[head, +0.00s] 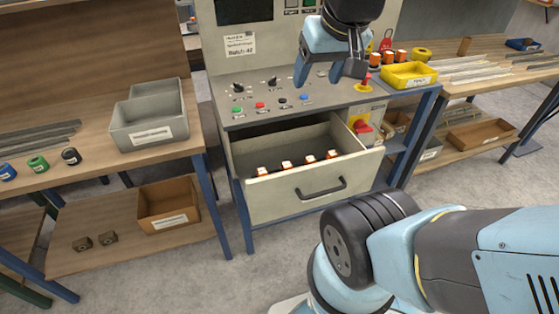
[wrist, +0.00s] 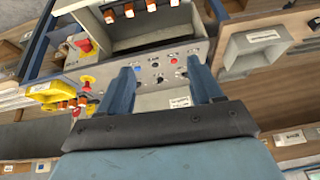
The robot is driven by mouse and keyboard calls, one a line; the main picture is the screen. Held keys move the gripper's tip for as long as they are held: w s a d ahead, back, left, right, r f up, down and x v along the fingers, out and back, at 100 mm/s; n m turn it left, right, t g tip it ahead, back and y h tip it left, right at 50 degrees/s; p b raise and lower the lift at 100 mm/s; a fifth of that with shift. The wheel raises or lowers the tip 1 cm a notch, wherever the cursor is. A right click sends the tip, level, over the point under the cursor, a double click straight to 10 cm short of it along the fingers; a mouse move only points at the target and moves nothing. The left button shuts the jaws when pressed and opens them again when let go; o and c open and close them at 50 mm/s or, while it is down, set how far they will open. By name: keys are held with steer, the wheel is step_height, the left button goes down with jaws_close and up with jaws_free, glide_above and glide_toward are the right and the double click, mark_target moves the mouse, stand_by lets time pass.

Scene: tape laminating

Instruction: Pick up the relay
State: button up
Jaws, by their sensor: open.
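Several small orange-and-white blocks (head: 286,165), which look like the relays, stand in a row at the front of the open drawer (head: 315,190). They also show at the top of the wrist view (wrist: 129,11). More orange-and-white pieces (head: 387,56) stand on the console's right end, beside the yellow bin (head: 408,75). I cannot tell which one is meant. My gripper (head: 322,82) is open and empty above the console's control panel, behind and above the drawer. In the wrist view its two fingers (wrist: 160,72) are spread apart with the panel beyond them.
The panel (head: 270,95) carries knobs and coloured buttons. A red emergency button (head: 361,125) sits right of the drawer. A grey bin (head: 150,115) and tape rolls (head: 38,164) are on the left bench. The drawer's inside is largely empty behind the row.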

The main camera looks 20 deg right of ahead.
steer(key=w+a+f+m+g+y, duration=0.1)
steer(key=w+a+f+m+g, duration=0.15)
steer(key=w+f, duration=0.35)
steer(key=m+g+h, duration=0.5)
steer(key=m+h, duration=0.6)
steer(key=m, duration=0.3)
glide_toward(285, 165)
steer(key=s, duration=0.1)
steer(key=s+a, duration=0.1)
steer(key=s, duration=0.1)
steer(key=shift+s+a+f, duration=0.15)
steer(key=shift+s+a, duration=0.05)
steer(key=shift+a, duration=0.2)
steer(key=d+f, duration=0.1)
steer(key=d, duration=0.1)
steer(key=w+d+f+t+h, duration=0.1)
steer(key=d, duration=0.1)
steer(key=w+d+f+m+t+h, duration=0.1)
steer(key=shift+d+f, duration=0.25)
steer(key=shift+d, duration=0.15)
steer(key=x, duration=0.4)
steer(key=shift+s+a+f, duration=0.15)
steer(key=shift+s, duration=0.05)
steer(key=shift+d+f, duration=0.3)
steer(key=shift+d, duration=0.25)
